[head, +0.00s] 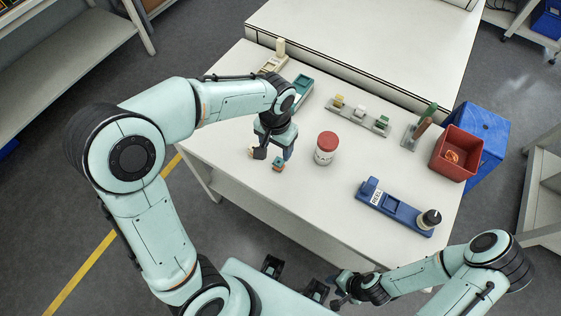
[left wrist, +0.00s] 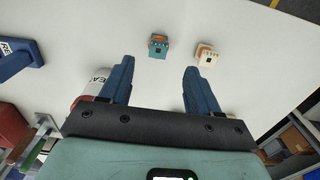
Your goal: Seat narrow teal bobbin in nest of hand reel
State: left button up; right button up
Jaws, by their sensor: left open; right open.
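The teal bobbin (head: 279,164), a small block with orange parts, lies on the white table just in front of my left gripper. In the left wrist view it (left wrist: 158,46) sits beyond and between the fingertips, not held. My left gripper (head: 273,153) is open, pointing down over the table; its blue fingers (left wrist: 158,75) are empty. The hand reel, a long blue body (head: 398,211) labelled REEL, lies at the table's front right, with a square recess and a dark-topped knob at its right end. My right gripper (head: 340,289) is open and empty off the table's front edge.
A similar cream block (left wrist: 206,54) lies beside the teal one. A red-lidded jar (head: 325,150) stands right of my left gripper.

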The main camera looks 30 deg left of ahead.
aim_at(279, 162)
pick_arm(q)
jog(key=f, duration=0.6)
jog(key=w+f, duration=0.1)
jog(key=f, duration=0.2)
jog(key=shift+d, duration=0.1)
jog(key=c, duration=1.1)
